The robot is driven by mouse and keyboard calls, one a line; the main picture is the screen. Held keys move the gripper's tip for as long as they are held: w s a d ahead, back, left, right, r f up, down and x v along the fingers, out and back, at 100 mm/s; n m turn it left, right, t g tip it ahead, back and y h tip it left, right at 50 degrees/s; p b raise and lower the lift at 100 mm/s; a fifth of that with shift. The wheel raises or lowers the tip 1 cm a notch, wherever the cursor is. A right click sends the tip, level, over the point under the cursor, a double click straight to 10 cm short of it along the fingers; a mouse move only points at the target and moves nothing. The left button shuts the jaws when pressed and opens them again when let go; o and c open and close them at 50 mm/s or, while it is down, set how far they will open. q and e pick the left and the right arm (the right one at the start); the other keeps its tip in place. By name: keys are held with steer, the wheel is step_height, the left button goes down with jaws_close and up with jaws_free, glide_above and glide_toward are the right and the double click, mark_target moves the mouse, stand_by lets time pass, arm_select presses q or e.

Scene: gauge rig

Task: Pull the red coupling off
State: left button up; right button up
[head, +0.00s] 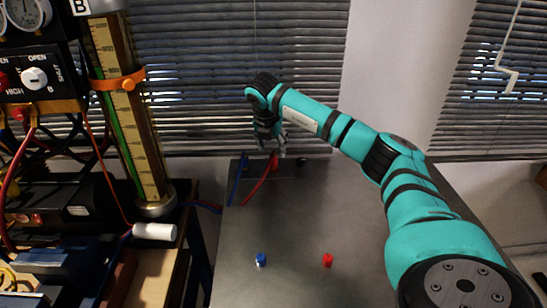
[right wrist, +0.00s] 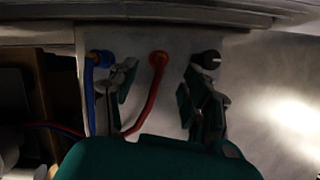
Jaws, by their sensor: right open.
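The red coupling (right wrist: 158,59) sits on the pale panel at the end of a red hose (right wrist: 148,105) in the right wrist view. In the head view the red hose (head: 260,182) runs up to my right gripper (head: 270,146), and the coupling itself is hard to make out. My right gripper (right wrist: 160,92) is open, its two dark fingers apart on either side of the red hose. The coupling shows between and beyond the fingertips; I see no contact. My left gripper is not in view.
A blue coupling (right wrist: 101,58) with a blue hose is left of the red one, a black knob (right wrist: 207,60) right. A blue cap (head: 261,260) and a red cap (head: 328,260) stand on the grey surface (head: 295,225). A glass column (head: 128,105) stands at left.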

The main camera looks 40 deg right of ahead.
mark_target(273, 155)
steer(key=x, duration=0.7)
steer(key=shift+c, duration=0.2)
jaws_close()
stand_by(0.4)
